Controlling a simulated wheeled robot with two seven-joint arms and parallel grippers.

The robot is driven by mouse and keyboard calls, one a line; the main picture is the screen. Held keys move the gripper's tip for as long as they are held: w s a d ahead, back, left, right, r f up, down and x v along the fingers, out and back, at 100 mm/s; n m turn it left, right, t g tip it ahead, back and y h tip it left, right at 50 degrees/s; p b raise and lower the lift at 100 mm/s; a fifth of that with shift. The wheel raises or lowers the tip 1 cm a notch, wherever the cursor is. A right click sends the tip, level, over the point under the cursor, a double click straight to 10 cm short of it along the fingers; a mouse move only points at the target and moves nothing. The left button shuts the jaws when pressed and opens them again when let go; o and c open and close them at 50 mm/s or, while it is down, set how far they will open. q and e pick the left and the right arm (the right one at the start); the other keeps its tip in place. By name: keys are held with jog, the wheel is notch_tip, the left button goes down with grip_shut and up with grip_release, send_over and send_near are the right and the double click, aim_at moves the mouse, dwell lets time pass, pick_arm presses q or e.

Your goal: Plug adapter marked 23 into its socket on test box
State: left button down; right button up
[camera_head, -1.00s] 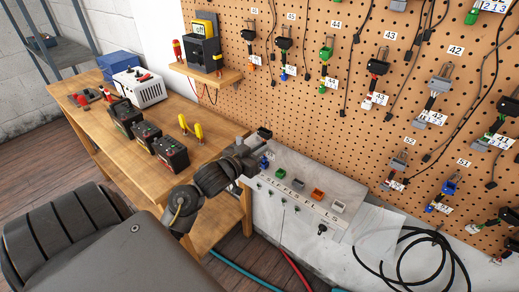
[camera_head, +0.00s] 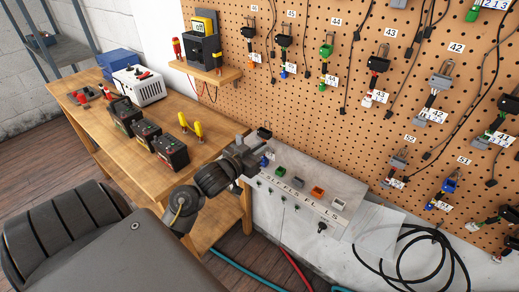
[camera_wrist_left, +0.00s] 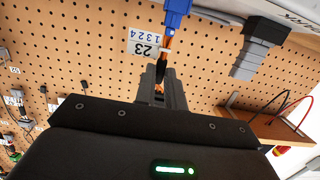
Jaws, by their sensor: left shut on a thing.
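The adapter marked 23 is in my left gripper. In the left wrist view it shows a blue connector (camera_wrist_left: 177,14), short orange wires and a white tag (camera_wrist_left: 144,43) reading 23 and 1324, upside down. My left gripper (camera_wrist_left: 161,88) is shut on its dark lower end. In the head view the left gripper (camera_head: 247,156) is at the left end of the grey test box (camera_head: 270,212). A small blue part (camera_head: 267,159) shows beside the fingers there. I cannot tell whether the connector touches a socket. The right gripper is out of view.
The box top carries green (camera_head: 281,171), orange (camera_head: 317,192) and grey (camera_head: 339,204) sockets. A pegboard (camera_head: 300,90) with hanging adapters rises behind. A wooden bench (camera_head: 185,110) with battery-like boxes stands left. A black cable coil (camera_head: 415,235) lies right.

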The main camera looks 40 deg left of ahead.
pick_arm(q)
jog(key=shift+f, duration=0.2)
dwell(0.5)
jog(key=c, duration=1.4)
grip_release()
jog(key=shift+s, duration=0.15)
jog(key=s, duration=0.3)
jog(key=s+r, duration=0.1)
jog(key=s, duration=0.6)
jog(key=shift+s+d+r+b, duration=0.1)
jog(key=shift+s+r+b, duration=0.15)
jog(key=shift+b, duration=0.05)
